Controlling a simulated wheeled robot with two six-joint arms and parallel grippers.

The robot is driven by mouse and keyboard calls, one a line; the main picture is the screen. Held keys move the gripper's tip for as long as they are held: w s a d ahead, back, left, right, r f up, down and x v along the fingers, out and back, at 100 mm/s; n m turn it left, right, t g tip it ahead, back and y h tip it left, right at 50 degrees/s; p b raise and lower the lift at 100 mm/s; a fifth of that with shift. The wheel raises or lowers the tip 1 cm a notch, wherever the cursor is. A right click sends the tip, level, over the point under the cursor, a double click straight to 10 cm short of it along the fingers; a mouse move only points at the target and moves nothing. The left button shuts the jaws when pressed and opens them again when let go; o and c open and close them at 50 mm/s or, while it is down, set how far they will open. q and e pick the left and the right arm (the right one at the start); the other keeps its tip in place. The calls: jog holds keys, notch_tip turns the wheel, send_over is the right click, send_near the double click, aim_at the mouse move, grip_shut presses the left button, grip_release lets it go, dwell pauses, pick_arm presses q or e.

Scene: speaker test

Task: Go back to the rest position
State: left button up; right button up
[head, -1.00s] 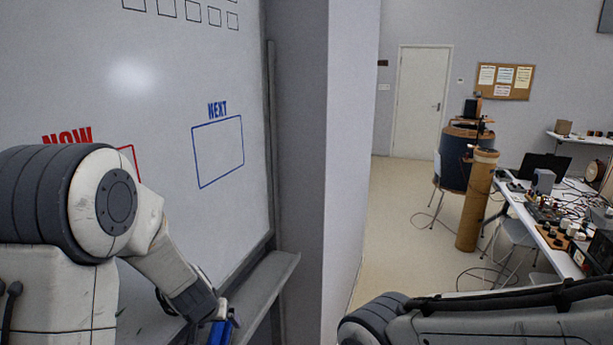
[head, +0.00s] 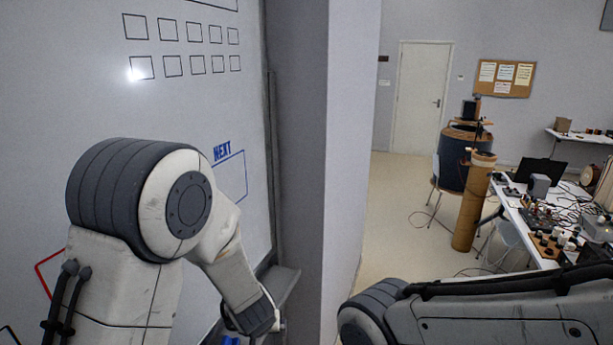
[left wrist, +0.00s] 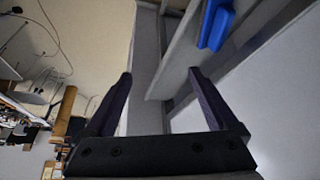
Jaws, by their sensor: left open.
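My left gripper (left wrist: 159,73) shows in the left wrist view with its two dark fingers spread apart and nothing between them. In the head view my left arm comes up large in front of the whiteboard, and its fingers are not visible there. My right arm lies across the lower right of the head view, but its gripper is out of the picture. A blue object (left wrist: 215,25) is at the grey ledge, beyond and apart from the fingertips. A bit of blue also shows at the bottom edge of the head view (head: 231,341).
The whiteboard (head: 60,110) with drawn boxes and the word NEXT stands close on the left, with a grey ledge (head: 283,284) below. A pillar edge (head: 345,150) stands beside it. At right are a cardboard tube (head: 470,205) and a cluttered table (head: 520,222). Open floor (head: 400,200) lies between.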

pick_arm(q)
jog(key=shift+s+d+f+m+g+h+b, duration=0.15)
jog(key=shift+d+f+m+h+b, duration=0.4)
jog(key=shift+b, duration=1)
jog(key=shift+s+d+f+m+g+h+b, duration=0.1)
jog(key=shift+s+d+f+m+b, duration=0.15)
jog(key=shift+f+m+b, duration=0.7)
jog(key=shift+s+d+f+m+g+h+b, duration=0.1)
jog(key=shift+d+f+m+h+b, duration=0.25)
jog(key=shift+f+b, duration=1.2)
jog(key=shift+d+r+b, duration=0.1)
jog(key=shift+r+b, duration=0.5)
